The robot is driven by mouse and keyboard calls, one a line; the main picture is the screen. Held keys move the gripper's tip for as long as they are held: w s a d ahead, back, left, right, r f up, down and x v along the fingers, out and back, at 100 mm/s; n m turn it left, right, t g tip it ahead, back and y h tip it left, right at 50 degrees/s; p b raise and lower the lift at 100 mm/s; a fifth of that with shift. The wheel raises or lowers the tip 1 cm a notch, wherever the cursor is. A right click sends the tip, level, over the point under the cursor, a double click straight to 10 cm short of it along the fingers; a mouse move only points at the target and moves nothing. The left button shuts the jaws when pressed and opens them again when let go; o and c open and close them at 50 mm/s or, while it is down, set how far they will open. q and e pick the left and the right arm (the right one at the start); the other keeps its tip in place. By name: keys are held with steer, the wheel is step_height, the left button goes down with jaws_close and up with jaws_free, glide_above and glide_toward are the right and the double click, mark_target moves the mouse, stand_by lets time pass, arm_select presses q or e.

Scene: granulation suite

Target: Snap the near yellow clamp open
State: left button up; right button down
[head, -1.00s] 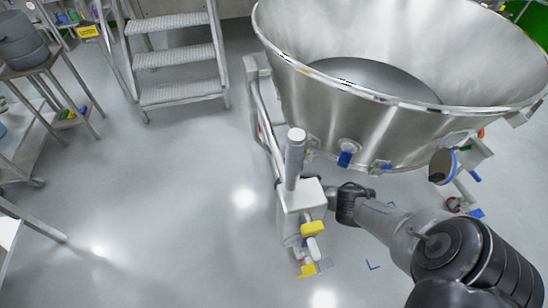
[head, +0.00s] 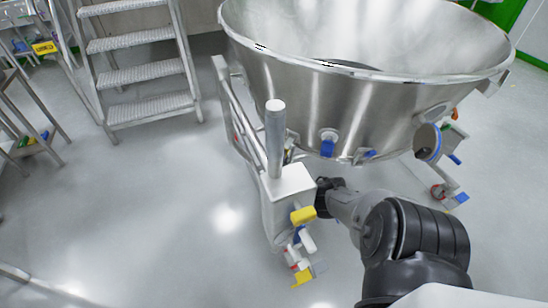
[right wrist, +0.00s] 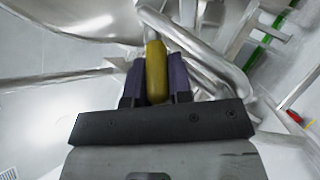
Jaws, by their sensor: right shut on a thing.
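My right gripper (right wrist: 157,78) is shut on a yellow clamp handle (right wrist: 156,72) in the right wrist view, one dark finger on each side. In the head view, an upper yellow clamp (head: 303,214) sits at the front of the white box (head: 287,186), and a lower yellow piece (head: 302,277) shows beneath it. My right gripper (head: 324,197) is beside the box, close to the upper clamp. Its fingertips are not clear there, so I cannot tell from the head view which yellow piece it holds. My left gripper is not in view.
A large steel bowl (head: 365,115) on a tubular frame stands behind the box. A post (head: 275,140) rises from the box. Metal steps (head: 142,75) stand at the back left. The floor (head: 130,220) on the left is clear.

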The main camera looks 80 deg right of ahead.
steer(key=shift+r, duration=0.1)
stand_by(0.3)
steer(key=c, duration=1)
jaws_free()
steer(key=shift+s, duration=0.1)
steer(key=shift+c, duration=0.2)
